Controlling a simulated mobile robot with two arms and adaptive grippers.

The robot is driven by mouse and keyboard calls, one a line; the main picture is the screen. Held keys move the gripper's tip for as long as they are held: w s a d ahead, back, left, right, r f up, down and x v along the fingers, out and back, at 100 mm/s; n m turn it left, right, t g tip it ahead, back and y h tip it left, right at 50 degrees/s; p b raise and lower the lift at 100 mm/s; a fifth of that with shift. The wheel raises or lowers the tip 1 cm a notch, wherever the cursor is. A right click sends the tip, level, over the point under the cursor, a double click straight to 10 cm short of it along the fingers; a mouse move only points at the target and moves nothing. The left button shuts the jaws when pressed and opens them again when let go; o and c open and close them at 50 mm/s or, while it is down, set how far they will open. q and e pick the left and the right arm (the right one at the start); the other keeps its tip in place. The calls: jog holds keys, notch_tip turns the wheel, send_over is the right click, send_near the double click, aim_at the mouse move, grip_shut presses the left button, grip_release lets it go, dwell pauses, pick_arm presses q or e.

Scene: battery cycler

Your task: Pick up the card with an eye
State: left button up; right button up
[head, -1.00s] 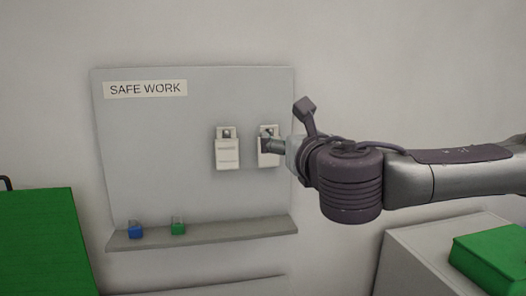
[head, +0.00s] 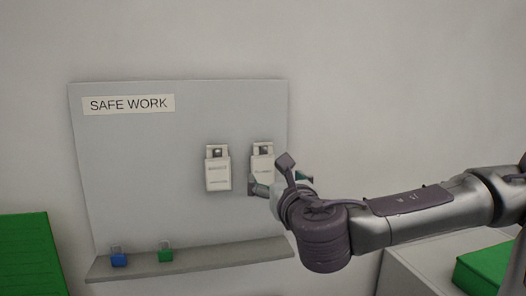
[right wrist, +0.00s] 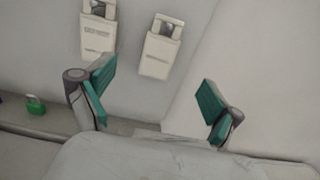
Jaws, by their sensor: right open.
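Two white cards hang side by side on the grey board (head: 150,200): a left card (head: 218,172) and a right card (head: 262,164). Each has a dark clip or hole at its top and small print too fine to read. I cannot tell which one bears an eye. My right gripper (head: 280,182) is at the lower right of the right card and partly covers it. In the right wrist view the gripper (right wrist: 158,98) is open and empty, with the right card (right wrist: 157,55) beyond the gap between its teal fingers and the left card (right wrist: 97,34) beyond the left finger.
A ledge (head: 200,261) runs under the board, holding a blue padlock (head: 118,261) and a green padlock (head: 166,256). A "SAFE WORK" label (head: 128,104) is at the upper left. Green boxes stand at the lower left (head: 30,255) and lower right (head: 485,270).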

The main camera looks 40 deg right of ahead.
aim_at(263, 161)
jog(key=x, duration=0.6)
jog(key=shift+w+f+p, duration=0.1)
jog(key=shift+p, duration=0.3)
jog(key=p+x, duration=0.1)
jog(key=x, duration=0.2)
jog(key=p+x, duration=0.1)
jog(key=shift+w+d+r+p, duration=0.1)
jog(key=shift+d+r+p, duration=0.15)
jog(key=shift+p, duration=0.05)
jog(key=shift+w+d, duration=0.2)
jog(key=shift+w, duration=0.2)
pick_arm(q)
jog(key=r, duration=0.4)
jog(key=shift+w+r, duration=0.2)
jog(key=shift+r, duration=0.2)
pick_arm(e)
jog(key=shift+s, duration=0.1)
jog(key=shift+a, duration=0.1)
jog(key=shift+c, duration=1.1)
pick_arm(q)
jog(key=shift+d, duration=0.1)
pick_arm(e)
jog(key=c, duration=0.7)
